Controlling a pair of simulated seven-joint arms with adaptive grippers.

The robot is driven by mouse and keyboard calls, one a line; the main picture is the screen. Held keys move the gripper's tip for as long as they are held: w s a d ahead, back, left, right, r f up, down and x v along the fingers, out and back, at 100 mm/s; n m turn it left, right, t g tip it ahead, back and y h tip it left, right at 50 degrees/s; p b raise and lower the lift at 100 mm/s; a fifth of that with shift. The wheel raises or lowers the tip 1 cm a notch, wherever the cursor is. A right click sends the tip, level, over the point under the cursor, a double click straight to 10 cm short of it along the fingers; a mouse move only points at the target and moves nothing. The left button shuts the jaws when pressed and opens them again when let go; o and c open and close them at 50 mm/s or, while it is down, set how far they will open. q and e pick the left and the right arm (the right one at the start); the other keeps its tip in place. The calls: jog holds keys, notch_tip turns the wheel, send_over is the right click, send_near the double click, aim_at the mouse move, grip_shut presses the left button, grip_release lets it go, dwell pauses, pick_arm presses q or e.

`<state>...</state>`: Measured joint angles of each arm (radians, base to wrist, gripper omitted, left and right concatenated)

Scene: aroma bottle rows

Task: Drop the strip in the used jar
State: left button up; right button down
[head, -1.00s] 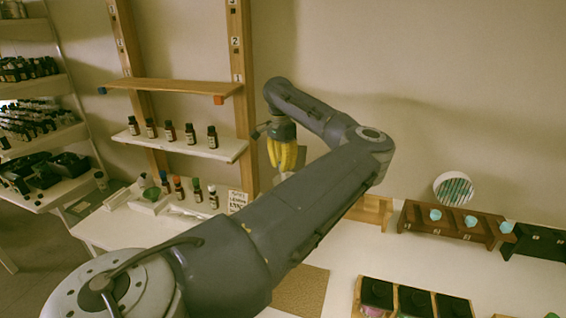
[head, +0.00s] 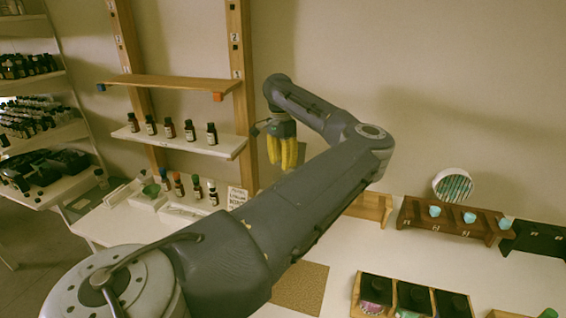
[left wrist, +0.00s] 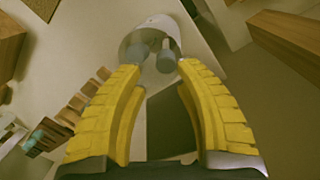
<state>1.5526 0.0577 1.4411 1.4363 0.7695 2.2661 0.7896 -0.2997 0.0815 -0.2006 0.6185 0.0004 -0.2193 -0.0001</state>
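My left gripper (head: 283,152) hangs fingers down near the wall, right of the wooden shelf post. Its two yellow fingers stand apart, with a gap between them. In the left wrist view the open fingers (left wrist: 157,68) point at a pale round container (left wrist: 150,24), which may be the used jar; I cannot read a label. Two grey rounded shapes show in front of or inside it. I see no strip in either view. In the head view my left arm hides the table under the gripper. My right gripper is not in view.
A shelf (head: 185,136) with several dark bottles stands left of the gripper. More bottles and a small sign (head: 237,198) are below it. A wooden rack (head: 452,222) with pale blue items, a round striped disc (head: 453,187) and a compartment tray (head: 357,296) are at right.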

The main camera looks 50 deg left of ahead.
pick_arm(q)
notch_tip(320, 180, up, 12)
jog(key=a, duration=0.1)
jog(key=shift+w, duration=0.15)
dwell(0.4)
jog(key=shift+a, duration=0.1)
